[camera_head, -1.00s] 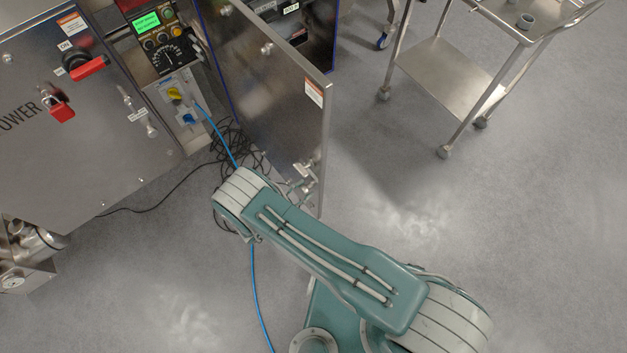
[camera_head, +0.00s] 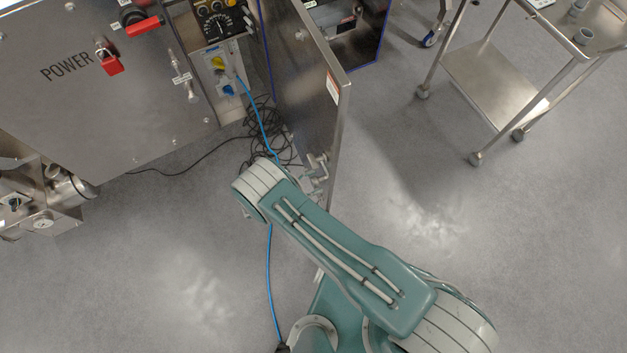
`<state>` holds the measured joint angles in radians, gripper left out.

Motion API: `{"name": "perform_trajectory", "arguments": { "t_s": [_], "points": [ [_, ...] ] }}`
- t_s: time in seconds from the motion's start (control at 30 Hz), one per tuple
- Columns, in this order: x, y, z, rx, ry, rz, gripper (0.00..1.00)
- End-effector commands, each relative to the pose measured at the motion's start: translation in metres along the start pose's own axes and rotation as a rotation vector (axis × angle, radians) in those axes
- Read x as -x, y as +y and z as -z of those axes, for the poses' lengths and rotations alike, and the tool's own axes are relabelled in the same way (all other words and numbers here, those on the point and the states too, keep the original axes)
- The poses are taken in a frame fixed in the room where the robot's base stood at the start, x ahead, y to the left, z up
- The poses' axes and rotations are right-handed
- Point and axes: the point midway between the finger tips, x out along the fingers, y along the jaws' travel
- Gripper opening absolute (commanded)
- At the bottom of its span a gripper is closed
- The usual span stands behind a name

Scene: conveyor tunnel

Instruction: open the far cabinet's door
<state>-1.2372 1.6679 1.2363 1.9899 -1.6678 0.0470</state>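A steel cabinet door (camera_head: 312,90) stands swung out from its cabinet near the top middle, seen almost edge-on, with a small orange-and-white label near its outer edge. A metal latch handle (camera_head: 318,168) sits low on the door, close to the end of my arm. The cabinet's opening behind it, with a blue-edged frame (camera_head: 384,35), shows at the top. My green arm reaches up from the bottom right towards the latch. My gripper is hidden below the arm's grey joint, so I cannot see whether it touches the door.
A panel marked POWER (camera_head: 70,70) with red lockout parts (camera_head: 111,63) is at the upper left. Black cables (camera_head: 262,125) and a blue cable (camera_head: 269,270) lie by the door. A steel trolley (camera_head: 495,85) stands at the upper right. The floor right of the door is clear.

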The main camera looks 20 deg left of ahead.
Motion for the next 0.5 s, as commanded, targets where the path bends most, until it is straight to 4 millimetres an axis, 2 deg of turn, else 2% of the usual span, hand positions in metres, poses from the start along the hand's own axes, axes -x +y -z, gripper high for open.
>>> {"name": "perform_trajectory", "arguments": {
  "t_s": [0.37,0.5],
  "points": [
    [0.0003,-0.0001,0.0000,0.000,0.000,0.001,0.87],
    [0.0093,-0.0005,-0.0004,-0.002,-0.001,0.002,0.87]
  ]
}}
